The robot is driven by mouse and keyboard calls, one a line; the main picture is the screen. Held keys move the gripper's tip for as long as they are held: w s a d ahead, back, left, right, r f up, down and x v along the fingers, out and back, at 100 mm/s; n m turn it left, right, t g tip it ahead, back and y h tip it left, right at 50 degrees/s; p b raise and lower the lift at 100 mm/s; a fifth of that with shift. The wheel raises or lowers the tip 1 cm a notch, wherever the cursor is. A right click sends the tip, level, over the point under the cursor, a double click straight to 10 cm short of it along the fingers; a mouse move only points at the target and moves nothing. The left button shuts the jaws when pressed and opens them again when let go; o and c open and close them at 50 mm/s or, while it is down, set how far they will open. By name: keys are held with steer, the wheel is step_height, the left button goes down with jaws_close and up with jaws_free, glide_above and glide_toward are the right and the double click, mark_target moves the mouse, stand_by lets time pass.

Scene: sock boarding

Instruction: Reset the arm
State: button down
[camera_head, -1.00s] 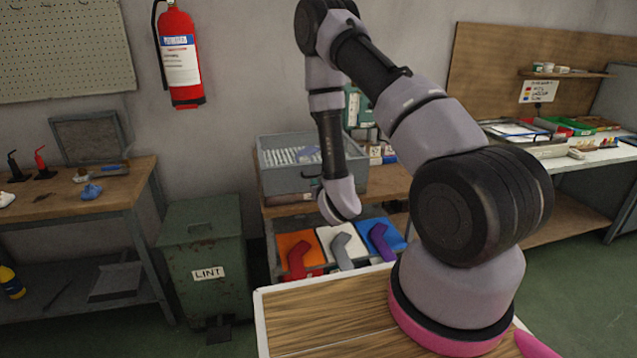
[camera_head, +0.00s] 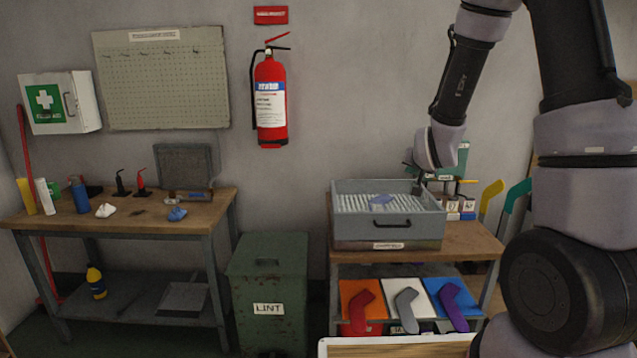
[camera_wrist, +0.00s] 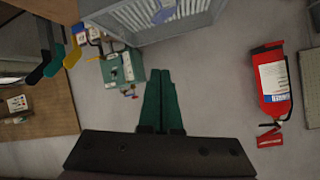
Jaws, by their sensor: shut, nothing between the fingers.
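My arm rises at the right of the head view and bends over the back of the workbench. My gripper (camera_head: 417,178) is beside the right rear of the grey tray, partly hidden behind my wrist. In the wrist view my gripper (camera_wrist: 160,75) shows its two green fingers together, shut and empty, pointing at the grey wall. Nothing is held.
A grey drawer-like tray (camera_head: 345,218) with a blue item (camera_head: 381,201) stands on the bench. Coloured sock boards (camera_head: 360,306) lie below. A green machine (camera_wrist: 117,68) is near the fingers. A fire extinguisher (camera_head: 270,100) hangs on the wall. A lint bin (camera_head: 266,290) stands left.

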steer(key=s+r+g+y, duration=0.2)
steer(key=s+r+g, duration=0.1)
steer(key=s+r, duration=0.95)
steer(key=s+r+g, duration=0.1)
steer(key=s+r, duration=0.2)
steer(key=s, duration=0.5)
steer(key=s+a+r+n+g+y, duration=0.1)
steer(key=s+r, duration=0.2)
steer(key=s, duration=0.5)
steer(key=shift+s, duration=0.25)
steer(key=c, duration=1.5)
jaws_free()
steer(key=shift+a, duration=0.1)
steer(key=shift+c, duration=0.2)
